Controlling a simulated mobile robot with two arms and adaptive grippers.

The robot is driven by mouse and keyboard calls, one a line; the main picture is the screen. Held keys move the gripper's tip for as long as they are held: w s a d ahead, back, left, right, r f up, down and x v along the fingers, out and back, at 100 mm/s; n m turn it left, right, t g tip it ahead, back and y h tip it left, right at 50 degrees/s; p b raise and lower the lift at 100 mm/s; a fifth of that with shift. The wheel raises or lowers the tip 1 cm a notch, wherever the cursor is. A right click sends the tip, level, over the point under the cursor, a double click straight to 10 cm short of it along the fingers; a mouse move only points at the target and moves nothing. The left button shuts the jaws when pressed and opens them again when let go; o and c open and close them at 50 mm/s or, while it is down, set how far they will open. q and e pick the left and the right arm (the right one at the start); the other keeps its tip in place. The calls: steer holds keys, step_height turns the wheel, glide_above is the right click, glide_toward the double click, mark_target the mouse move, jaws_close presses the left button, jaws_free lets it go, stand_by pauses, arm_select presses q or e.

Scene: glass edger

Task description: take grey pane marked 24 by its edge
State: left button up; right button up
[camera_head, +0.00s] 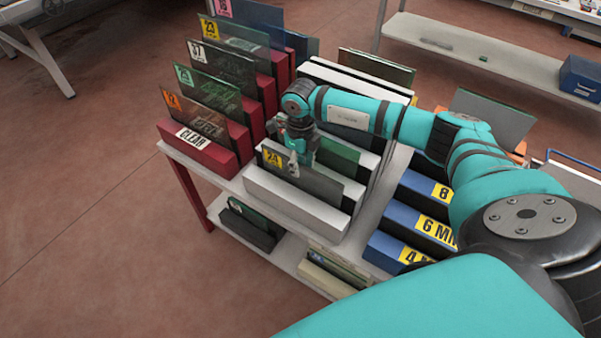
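The grey pane marked 24 (318,184) stands upright in the front white slotted rack, with its yellow 24 label (272,158) at its upper left corner. My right gripper (292,166) is at the pane's top edge, just right of the label, pointing down. A grey finger shows in front of the pane's near face; the other finger is hidden or too small to make out. I cannot tell whether the fingers touch or squeeze the pane. My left gripper is not in view.
Red racks (204,153) with several marked panes stand left, the front one labelled CLEAR. A green pane (338,155) stands close behind the grey one. Blue racks (408,222) are at right. The floor at left is clear.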

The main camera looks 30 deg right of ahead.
steer(key=shift+f, duration=0.2)
jaws_close()
steer(key=shift+r, duration=0.1)
